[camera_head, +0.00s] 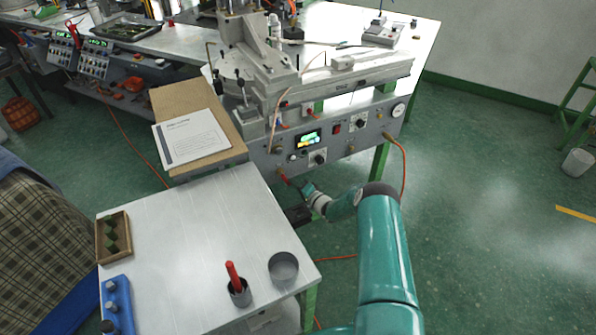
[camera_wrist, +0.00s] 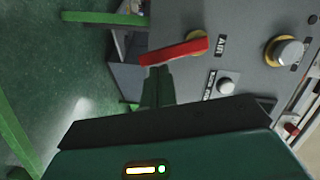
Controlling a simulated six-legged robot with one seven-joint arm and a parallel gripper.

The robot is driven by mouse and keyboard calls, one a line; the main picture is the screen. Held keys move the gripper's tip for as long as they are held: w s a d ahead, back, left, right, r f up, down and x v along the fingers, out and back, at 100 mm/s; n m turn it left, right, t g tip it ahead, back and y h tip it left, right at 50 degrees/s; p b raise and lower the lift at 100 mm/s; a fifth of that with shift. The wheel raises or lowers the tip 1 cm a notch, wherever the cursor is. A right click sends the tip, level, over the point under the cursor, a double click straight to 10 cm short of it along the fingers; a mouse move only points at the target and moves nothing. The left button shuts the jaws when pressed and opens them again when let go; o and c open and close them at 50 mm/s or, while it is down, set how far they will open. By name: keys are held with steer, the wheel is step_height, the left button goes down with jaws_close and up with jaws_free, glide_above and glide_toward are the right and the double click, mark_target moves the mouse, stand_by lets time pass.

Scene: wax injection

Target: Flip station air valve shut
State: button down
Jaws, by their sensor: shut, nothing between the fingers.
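The air valve's red lever (camera_wrist: 175,50) shows in the wrist view. It extends leftward from a brass pivot beside the "AIR" label on the grey panel (camera_wrist: 235,62). In the head view the lever (camera_head: 283,174) is small, at the panel's lower left. My gripper (camera_wrist: 157,75) is shut and empty, its fingertips right at the lever's underside in the picture. I cannot tell whether they touch it. In the head view my gripper (camera_head: 304,187) is low in front of the panel, close to the lever.
A silver knob (camera_wrist: 284,51) and a white button (camera_wrist: 225,87) are on the panel near the lever. The metal side table (camera_head: 190,225) stands left of my arm, holding a red-handled tool in a cup (camera_head: 239,290) and a grey bowl (camera_head: 283,268).

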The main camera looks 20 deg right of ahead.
steer(key=shift+a+f+m, duration=0.15)
steer(key=shift+f+m, duration=0.05)
steer(key=shift+m, duration=0.3)
steer(key=f+v, duration=0.1)
steer(key=v, duration=1.2)
steer(key=shift+s+r, duration=0.4)
